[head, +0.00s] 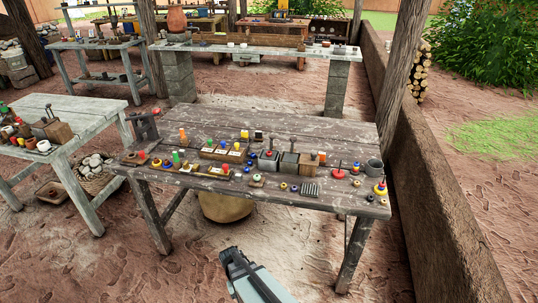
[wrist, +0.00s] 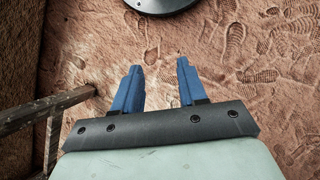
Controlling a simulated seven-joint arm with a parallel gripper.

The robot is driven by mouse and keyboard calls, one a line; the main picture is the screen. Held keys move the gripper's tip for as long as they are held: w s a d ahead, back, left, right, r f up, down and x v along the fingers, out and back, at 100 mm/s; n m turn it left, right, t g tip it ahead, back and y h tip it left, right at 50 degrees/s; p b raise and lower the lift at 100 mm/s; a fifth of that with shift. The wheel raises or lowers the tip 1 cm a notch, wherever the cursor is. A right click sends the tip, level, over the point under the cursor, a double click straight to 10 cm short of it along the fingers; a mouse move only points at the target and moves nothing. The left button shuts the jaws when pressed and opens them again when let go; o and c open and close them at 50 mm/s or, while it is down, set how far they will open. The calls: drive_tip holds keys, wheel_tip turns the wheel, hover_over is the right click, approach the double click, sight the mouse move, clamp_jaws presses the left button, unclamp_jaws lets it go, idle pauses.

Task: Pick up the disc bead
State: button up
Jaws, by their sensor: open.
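Many small beads and pegs lie on the weathered wooden table (head: 310,124). Small ring-shaped pieces, among them a dark one (head: 283,186) and a pale one (head: 257,178), lie near its front edge. They are too small for me to tell which is the disc bead. My gripper (head: 232,256) is in front of the table, low in the head view, apart from everything on it. In the wrist view its two blue fingers (wrist: 158,68) are spread apart with nothing between them, over bare reddish ground.
Dark metal boxes (head: 289,164), a grey cup (head: 373,166) and a stacked ring toy (head: 380,187) stand on the table. A round pot (head: 226,207) sits beneath it. A low mud wall (head: 425,190) runs along the right. Another table (head: 75,115) stands left.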

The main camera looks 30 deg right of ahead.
drive_tip(key=w+d+r+m, duration=0.1)
drive_tip(key=w+d+r, duration=0.3)
drive_tip(key=w+r, duration=0.4)
drive_tip(key=w+d+r+m+t, duration=0.1)
drive_tip(key=w+d+r+m, duration=0.1)
drive_tip(key=w+d+r, duration=0.3)
drive_tip(key=w+d+r+m+t+h, duration=0.1)
drive_tip(key=w+d+r, duration=0.3)
drive_tip(key=w+r, duration=0.8)
drive_tip(key=shift+w+d+r+m, duration=0.15)
drive_tip(key=shift+r+m, duration=0.35)
drive_tip(key=shift+r, duration=1.35)
drive_tip(key=w+d+r+m+t+y, duration=0.1)
drive_tip(key=w+d+r+t, duration=0.1)
drive_tip(key=w+d+r, duration=0.6)
drive_tip(key=w+d+r+m+t+y, duration=0.1)
drive_tip(key=w+d+r+t, duration=0.15)
drive_tip(key=d+r, duration=0.85)
hover_over(269, 153)
drive_tip(key=shift+g, duration=0.45)
drive_tip(key=f, duration=0.7)
drive_tip(key=shift+w, duration=0.3)
drive_tip(key=shift+d+f, duration=0.2)
drive_tip(key=shift+f, duration=2.6)
drive_tip(key=shift+c, duration=0.4)
clamp_jaws()
